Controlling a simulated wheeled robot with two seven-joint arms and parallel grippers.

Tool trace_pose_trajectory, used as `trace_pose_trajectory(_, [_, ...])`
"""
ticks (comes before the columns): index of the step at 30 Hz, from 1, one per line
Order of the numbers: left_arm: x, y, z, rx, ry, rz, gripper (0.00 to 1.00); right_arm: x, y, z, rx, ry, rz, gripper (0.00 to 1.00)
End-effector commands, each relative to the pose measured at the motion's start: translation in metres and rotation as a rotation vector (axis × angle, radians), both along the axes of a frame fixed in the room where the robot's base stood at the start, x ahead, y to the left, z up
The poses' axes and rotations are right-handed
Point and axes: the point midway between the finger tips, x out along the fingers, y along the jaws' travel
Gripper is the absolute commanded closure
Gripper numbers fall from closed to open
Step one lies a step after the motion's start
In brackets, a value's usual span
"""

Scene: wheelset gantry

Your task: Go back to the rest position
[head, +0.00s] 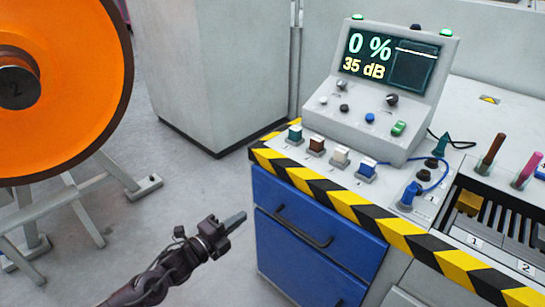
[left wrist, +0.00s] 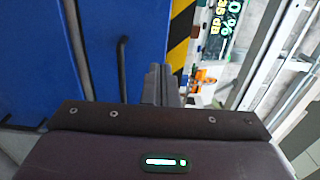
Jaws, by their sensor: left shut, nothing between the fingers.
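My left gripper (head: 236,221) is in the lower middle of the head view, in front of the blue drawer cabinet (head: 300,271). Its fingers are shut with nothing between them. It is apart from the bench and the drawers. In the left wrist view my left gripper (left wrist: 161,84) shows its fingers together, pointing toward the bench's striped edge (left wrist: 181,35). The blue drawer front shows there to the left (left wrist: 40,60). My right gripper is not in either view.
An orange wheel (head: 60,90) on a grey stand (head: 95,200) is at the left. A console (head: 385,90) reading 0 % and 35 dB stands on the bench. A row of coloured switches and a slotted tray (head: 500,215) sit near the striped edge. Grey floor between is clear.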

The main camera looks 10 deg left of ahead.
Motion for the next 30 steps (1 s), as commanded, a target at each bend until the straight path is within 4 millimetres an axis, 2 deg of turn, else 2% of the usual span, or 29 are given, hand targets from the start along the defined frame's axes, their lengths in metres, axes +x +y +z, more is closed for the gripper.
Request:
trace_pose_trajectory(2, [-0.001, -0.001, -0.007, -0.022, 0.038, 0.021, 1.0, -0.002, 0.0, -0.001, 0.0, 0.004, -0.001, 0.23])
trace_pose_trajectory(5, [-0.006, -0.003, -0.036, -0.099, 0.182, 0.107, 1.0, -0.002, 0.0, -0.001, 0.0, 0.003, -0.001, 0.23])
trace_pose_trajectory(8, [-0.024, -0.003, -0.089, -0.238, 0.444, 0.276, 1.0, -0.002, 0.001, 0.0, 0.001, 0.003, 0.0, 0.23])
trace_pose_trajectory(9, [-0.038, -0.002, -0.115, -0.304, 0.57, 0.363, 1.0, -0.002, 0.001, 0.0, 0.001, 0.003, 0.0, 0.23])
trace_pose_trajectory(12, [-0.083, 0.003, -0.175, -0.454, 0.868, 0.596, 1.0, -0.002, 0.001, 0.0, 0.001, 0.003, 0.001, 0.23])
trace_pose_trajectory(16, [-0.145, 0.007, -0.227, -0.582, 1.145, 0.847, 1.0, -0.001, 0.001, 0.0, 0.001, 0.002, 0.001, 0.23])
trace_pose_trajectory(21, [-0.213, 0.007, -0.264, -0.675, 1.38, 1.096, 1.0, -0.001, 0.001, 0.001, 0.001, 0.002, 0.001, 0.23])
trace_pose_trajectory(27, [-0.286, 0.003, -0.288, -0.738, 1.586, 1.348, 1.0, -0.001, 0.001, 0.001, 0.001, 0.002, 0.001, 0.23])
trace_pose_trajectory(28, [-0.297, 0.002, -0.29, -0.744, 1.614, 1.385, 1.0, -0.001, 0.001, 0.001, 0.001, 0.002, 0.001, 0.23])
trace_pose_trajectory(30, [-0.301, 0.006, -0.293, -0.738, 1.608, 1.387, 1.0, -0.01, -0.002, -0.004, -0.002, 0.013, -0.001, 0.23])
